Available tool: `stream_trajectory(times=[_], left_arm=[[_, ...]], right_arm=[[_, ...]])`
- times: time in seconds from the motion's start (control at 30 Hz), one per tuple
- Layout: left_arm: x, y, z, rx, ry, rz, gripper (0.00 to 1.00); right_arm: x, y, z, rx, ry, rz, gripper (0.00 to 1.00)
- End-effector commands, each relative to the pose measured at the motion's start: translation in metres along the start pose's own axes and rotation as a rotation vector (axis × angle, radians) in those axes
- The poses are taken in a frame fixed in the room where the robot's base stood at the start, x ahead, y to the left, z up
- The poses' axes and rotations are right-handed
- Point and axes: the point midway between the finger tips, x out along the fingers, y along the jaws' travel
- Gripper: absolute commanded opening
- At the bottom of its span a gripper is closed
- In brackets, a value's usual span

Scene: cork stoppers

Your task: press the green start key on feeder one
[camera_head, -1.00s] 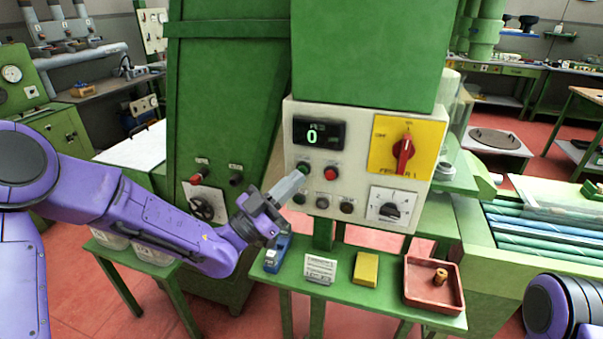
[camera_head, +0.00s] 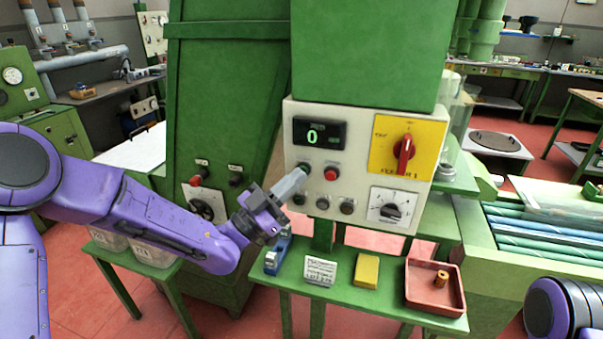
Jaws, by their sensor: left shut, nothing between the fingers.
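The control panel (camera_head: 345,188) of the feeder is a pale plate on a green machine. Its dark display (camera_head: 319,133) reads a green 0. The green key (camera_head: 304,168) sits at the upper left of the button group, left of a red key (camera_head: 331,173). My left gripper (camera_head: 302,173) is shut and empty, its fingertips at the green key's lower edge and partly covering it. I cannot tell whether they touch it. My right gripper is out of view; only part of my right arm shows at the lower right.
A red rotary switch (camera_head: 404,153) on a yellow plate and a dial (camera_head: 391,210) are on the panel's right. Below, a green shelf (camera_head: 345,292) carries a blue stapler-like object (camera_head: 277,254), a card (camera_head: 320,270), a yellow block (camera_head: 366,270) and a red tray (camera_head: 434,306) with a cork (camera_head: 440,278).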

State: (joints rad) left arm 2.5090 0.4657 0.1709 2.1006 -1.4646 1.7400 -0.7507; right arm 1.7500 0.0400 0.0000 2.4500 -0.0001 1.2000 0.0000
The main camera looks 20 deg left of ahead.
Motion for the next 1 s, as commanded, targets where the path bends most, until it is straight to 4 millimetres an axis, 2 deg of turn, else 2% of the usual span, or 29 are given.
stream_trajectory(times=[0.47,1.0], left_arm=[[0.002,-0.001,0.001,0.001,0.0,0.0,0.0],[-0.01,0.008,-0.007,0.001,0.0,0.0,0.0]], right_arm=[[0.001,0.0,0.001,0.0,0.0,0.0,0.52],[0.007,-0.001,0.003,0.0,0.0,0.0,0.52]])
